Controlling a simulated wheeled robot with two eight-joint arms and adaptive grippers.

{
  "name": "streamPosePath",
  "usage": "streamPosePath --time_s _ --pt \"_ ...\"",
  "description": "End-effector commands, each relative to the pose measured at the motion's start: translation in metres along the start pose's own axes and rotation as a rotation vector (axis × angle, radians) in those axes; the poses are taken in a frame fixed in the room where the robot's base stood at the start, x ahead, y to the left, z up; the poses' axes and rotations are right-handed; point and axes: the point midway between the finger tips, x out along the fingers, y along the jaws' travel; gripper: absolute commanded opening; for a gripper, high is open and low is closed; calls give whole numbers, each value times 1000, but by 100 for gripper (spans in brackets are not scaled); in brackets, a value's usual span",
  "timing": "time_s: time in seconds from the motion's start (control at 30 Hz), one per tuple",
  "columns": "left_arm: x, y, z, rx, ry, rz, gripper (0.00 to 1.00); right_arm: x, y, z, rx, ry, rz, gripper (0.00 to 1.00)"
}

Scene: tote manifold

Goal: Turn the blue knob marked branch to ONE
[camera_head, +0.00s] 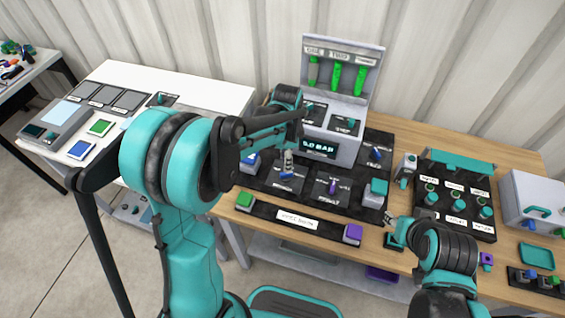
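The black control panel (310,206) on the wooden table carries several coloured knobs. A blue knob (287,174) is at its left, directly below my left gripper (288,160). The gripper points down at that knob; I cannot tell whether it touches it or how far its fingers are apart. Another blue knob (377,153) is at the panel's right. The small labels are too blurred to read, so I cannot tell which knob is marked branch. My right gripper (390,221) is low at the panel's right front corner, away from both blue knobs, its finger opening unclear.
A grey gauge unit (374,52) with three green columns and a "BAR" display (318,147) stands behind the panel. A purple knob (332,186) is mid-panel. A teal-knobbed rack (456,161) stands right.

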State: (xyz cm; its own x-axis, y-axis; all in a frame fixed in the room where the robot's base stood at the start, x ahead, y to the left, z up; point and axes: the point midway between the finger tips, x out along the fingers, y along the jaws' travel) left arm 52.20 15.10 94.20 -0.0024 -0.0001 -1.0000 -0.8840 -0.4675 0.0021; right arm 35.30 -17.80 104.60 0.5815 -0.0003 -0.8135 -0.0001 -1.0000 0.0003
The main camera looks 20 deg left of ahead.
Motion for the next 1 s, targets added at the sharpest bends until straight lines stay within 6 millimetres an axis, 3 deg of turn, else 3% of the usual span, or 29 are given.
streamPosePath --time_s 0.3,0.5,0.73,0.87,1.0 --pt "54 0 0 -2 1 -1 34 17 0 12 0 0 0 40" --pt "65 0 0 -3 1 -2 34 20 0 14 0 0 0 40" --pt "65 0 0 -3 1 -2 34 19 0 14 0 0 0 40" --pt "65 0 0 -3 1 -2 2 19 0 14 0 0 0 40" --pt "65 0 0 -3 1 -2 0 19 0 14 0 0 0 40"
